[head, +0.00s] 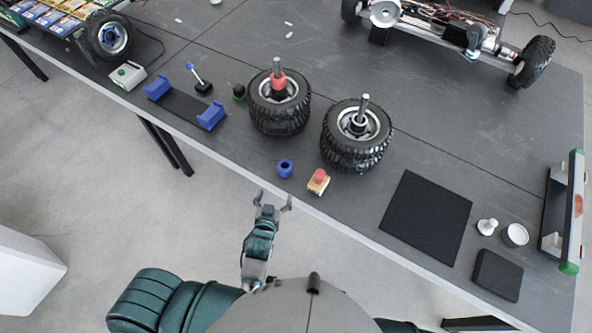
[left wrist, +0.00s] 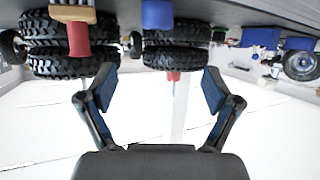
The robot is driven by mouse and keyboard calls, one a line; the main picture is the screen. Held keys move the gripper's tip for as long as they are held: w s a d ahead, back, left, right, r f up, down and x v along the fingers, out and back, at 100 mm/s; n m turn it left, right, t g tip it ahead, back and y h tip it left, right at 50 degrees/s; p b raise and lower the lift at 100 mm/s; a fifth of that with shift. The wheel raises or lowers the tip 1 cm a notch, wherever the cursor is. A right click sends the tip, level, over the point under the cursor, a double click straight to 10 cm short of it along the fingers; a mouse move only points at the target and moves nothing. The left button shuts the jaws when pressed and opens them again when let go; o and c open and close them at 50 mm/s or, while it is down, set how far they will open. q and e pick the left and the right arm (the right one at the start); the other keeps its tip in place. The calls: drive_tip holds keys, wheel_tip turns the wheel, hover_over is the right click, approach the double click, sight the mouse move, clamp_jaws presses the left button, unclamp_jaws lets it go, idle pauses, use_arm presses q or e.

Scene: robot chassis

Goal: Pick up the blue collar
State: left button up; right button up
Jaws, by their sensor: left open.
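The blue collar (head: 285,168) is a small ring with a dark hole, lying on the dark table close to its front edge. It also shows at the top of the left wrist view (left wrist: 158,14), which looks upside down. My left gripper (head: 274,200) is open and empty, just off the table's front edge, near the collar and apart from it. Its two blue-padded fingers are spread in the left wrist view (left wrist: 158,88). My right gripper is not in view.
Two wheel stacks with posts stand behind the collar; the left one (head: 280,103) bears a red collar (head: 277,82). A red-topped yellow block (head: 318,181) sits right of the blue collar. A black tray with blue ends (head: 185,110) lies left. A black mat (head: 427,217) lies right.

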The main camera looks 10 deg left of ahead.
use_arm(q)
approach(285, 167)
drive_tip(key=shift+w+d+r+b, duration=0.1)
drive_tip(key=shift+w+r+b, duration=0.3)
drive_tip(key=shift+w+r, duration=0.6)
drive_tip(key=x, duration=0.6)
drive_tip(key=shift+w+f, duration=0.15)
drive_tip(key=shift+f, duration=0.2)
drive_tip(key=c, duration=1.3)
